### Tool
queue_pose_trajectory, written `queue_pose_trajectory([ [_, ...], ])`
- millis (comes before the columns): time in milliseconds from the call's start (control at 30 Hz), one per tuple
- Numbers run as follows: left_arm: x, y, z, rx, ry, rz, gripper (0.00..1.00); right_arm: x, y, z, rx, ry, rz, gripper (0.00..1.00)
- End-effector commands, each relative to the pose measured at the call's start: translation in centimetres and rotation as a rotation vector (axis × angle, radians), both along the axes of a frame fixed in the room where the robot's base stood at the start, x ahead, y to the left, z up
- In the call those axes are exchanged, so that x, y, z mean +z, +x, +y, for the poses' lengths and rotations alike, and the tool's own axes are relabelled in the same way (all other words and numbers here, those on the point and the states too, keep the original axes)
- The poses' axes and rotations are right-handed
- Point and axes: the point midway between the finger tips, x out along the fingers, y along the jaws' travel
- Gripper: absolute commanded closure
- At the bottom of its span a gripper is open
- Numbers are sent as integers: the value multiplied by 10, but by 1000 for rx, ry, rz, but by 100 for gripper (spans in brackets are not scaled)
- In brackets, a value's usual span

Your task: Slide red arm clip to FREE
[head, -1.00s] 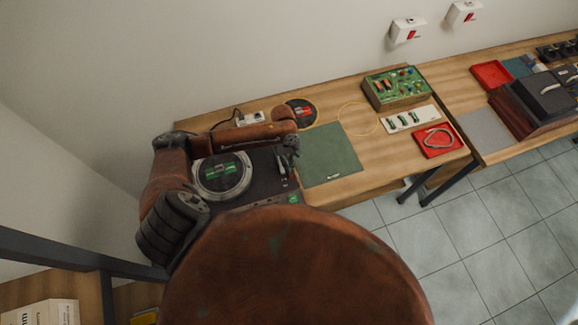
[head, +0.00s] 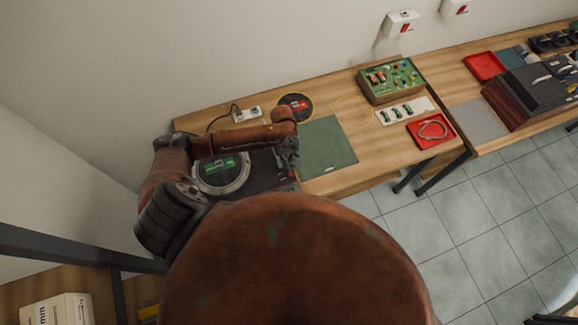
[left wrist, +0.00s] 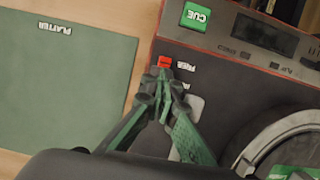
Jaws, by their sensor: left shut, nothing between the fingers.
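The turntable's dark deck (head: 258,160) stands at the left end of the bench. In the left wrist view, the small red clip (left wrist: 165,62) sits right beside the printed word FREE (left wrist: 186,67). A second label, below FREE, is partly covered by a finger. My left gripper (head: 291,156) is over the deck's right side. In the left wrist view, its green fingers (left wrist: 163,76) are shut and empty, their tips right at the clip's lower edge. I cannot tell whether they touch it. My right gripper is not in view.
A green CUE button (left wrist: 196,16) lies above the clip. The round platter (left wrist: 285,150) is at lower right. A green PLATTER mat (head: 327,147) lies beside the deck. A green panel box (head: 392,80) and red tray (head: 431,131) stand further right.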

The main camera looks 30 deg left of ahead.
Motion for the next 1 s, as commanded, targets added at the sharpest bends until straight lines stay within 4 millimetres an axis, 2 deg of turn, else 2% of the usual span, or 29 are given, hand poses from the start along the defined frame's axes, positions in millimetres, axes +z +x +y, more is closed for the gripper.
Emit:
queue_pose_trajectory([
  [300, 63, 13, 13, -1, 1, -8, 100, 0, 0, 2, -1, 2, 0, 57],
  [500, 94, 18, 20, 0, 2, -7, 100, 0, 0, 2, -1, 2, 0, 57],
  [700, 107, 21, 23, 1, 2, -8, 100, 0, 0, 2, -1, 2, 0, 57],
  [1000, 108, 21, 23, 1, 2, -7, 100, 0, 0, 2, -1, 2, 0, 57],
])
